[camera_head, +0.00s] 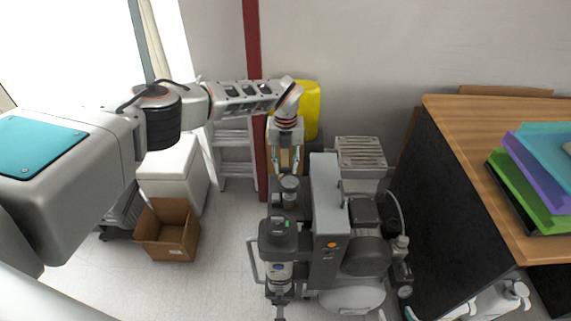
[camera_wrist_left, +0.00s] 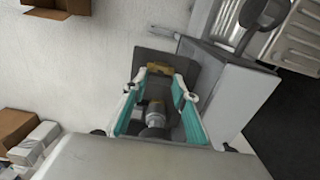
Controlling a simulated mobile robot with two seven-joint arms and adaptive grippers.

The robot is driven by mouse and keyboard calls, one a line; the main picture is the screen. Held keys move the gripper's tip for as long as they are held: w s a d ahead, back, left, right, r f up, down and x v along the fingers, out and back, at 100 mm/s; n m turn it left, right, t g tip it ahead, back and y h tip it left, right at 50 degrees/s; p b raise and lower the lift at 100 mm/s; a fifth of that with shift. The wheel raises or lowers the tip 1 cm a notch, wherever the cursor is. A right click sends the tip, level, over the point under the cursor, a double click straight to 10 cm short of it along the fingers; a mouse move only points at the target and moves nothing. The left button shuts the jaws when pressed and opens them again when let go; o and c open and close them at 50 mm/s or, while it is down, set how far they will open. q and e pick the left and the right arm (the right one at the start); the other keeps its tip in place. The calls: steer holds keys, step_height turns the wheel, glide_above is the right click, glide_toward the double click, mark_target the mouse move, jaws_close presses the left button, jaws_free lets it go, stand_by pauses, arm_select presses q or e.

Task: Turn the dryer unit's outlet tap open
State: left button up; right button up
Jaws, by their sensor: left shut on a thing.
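The grey dryer unit (camera_head: 329,200) stands on the floor in the middle of the head view. My left gripper (camera_head: 286,172) reaches down at its far left side. In the left wrist view, the teal-padded fingers of my left gripper (camera_wrist_left: 162,80) are closed on the brass-yellow handle of the outlet tap (camera_wrist_left: 159,69). A grey cylindrical part (camera_wrist_left: 154,112) shows between the fingers. The tap is mostly hidden in the head view, and its exact angle cannot be told. My right gripper (camera_head: 472,307) shows only partly at the lower right, cut off by the frame edge.
A wooden-topped desk (camera_head: 470,130) with coloured folders (camera_head: 540,170) stands at the right. An open cardboard box (camera_head: 168,232) and a white bin (camera_head: 170,170) are at the left. A yellow object (camera_head: 308,105) stands behind my left gripper.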

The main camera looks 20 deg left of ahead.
mark_target(286, 169)
stand_by(0.3)
arm_select(q)
steer(key=o, duration=1.1)
steer(key=shift+r, duration=0.1)
step_height(286, 169, up, 12)
steer(key=shift+f, duration=0.1)
